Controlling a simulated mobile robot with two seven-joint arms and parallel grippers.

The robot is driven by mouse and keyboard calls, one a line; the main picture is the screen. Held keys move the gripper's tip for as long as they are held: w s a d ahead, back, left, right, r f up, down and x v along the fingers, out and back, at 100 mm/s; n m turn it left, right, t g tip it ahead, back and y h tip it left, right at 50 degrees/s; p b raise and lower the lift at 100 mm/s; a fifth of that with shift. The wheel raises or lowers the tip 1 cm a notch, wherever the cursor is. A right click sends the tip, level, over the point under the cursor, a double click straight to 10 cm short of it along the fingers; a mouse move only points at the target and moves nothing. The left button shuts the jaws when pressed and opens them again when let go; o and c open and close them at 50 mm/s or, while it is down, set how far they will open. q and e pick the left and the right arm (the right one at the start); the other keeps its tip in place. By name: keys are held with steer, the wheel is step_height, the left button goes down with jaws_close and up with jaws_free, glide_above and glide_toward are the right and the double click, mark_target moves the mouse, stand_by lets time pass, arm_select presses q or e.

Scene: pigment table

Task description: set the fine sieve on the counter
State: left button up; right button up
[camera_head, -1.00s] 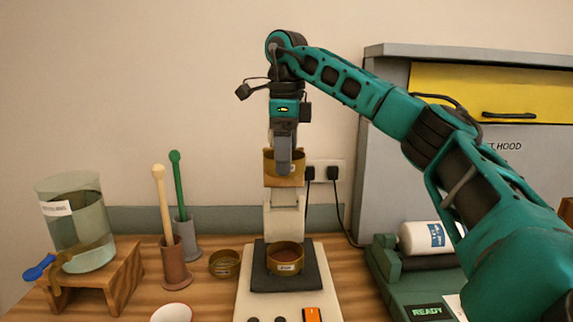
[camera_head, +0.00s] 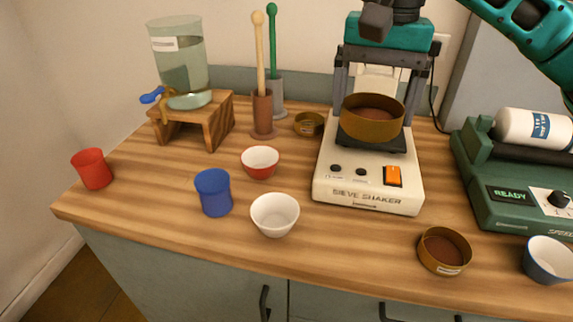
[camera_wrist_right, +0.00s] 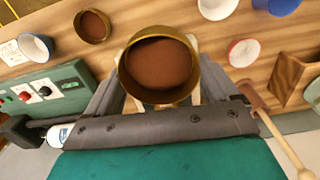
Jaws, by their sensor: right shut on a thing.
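My right gripper (camera_head: 374,98) is shut on a brass sieve (camera_head: 373,131), level and holding brown powder. It is over the black plate of the sieve shaker (camera_head: 340,189); I cannot tell how far above, and whatever lies directly beneath it is hidden. In the right wrist view the gripper (camera_wrist_right: 160,84) has its fingers on both sides of this sieve (camera_wrist_right: 158,96). A second brass sieve (camera_head: 440,264) with brown contents stands on the counter (camera_head: 345,238), front right. Its label is too small to read, so I cannot tell which sieve is the fine one. My left gripper is out of view.
A small brass ring-like dish (camera_head: 309,124) stands left of the shaker. White (camera_head: 275,216), red-and-white (camera_head: 260,165) and blue-and-white (camera_head: 546,262) bowls, and blue (camera_head: 213,193) and red (camera_head: 93,169) cups, stand around. A green machine (camera_head: 500,170) is at right. Counter is clear between white bowl and front-right sieve.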

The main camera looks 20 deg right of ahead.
mark_target(374, 134)
steer(key=s+n, duration=0.1)
steer(key=s+a+f+n, duration=0.1)
steer(key=s+f+n, duration=0.1)
steer(key=shift+s+a+f+b, duration=0.1)
steer(key=shift+a+b, duration=0.15)
steer(key=shift+b, duration=0.05)
step_height(374, 134, down, 14)
steer(key=shift+f+b, duration=0.25)
steer(key=shift+b, duration=0.45)
steer(key=shift+f, duration=0.55)
step_height(374, 134, down, 4)
steer(key=shift+r, duration=0.1)
steer(key=shift+b, duration=0.3)
steer(key=o, duration=0.6)
steer(key=shift+f, duration=0.2)
steer(key=shift+o, duration=1.2)
steer(key=shift+r, duration=0.1)
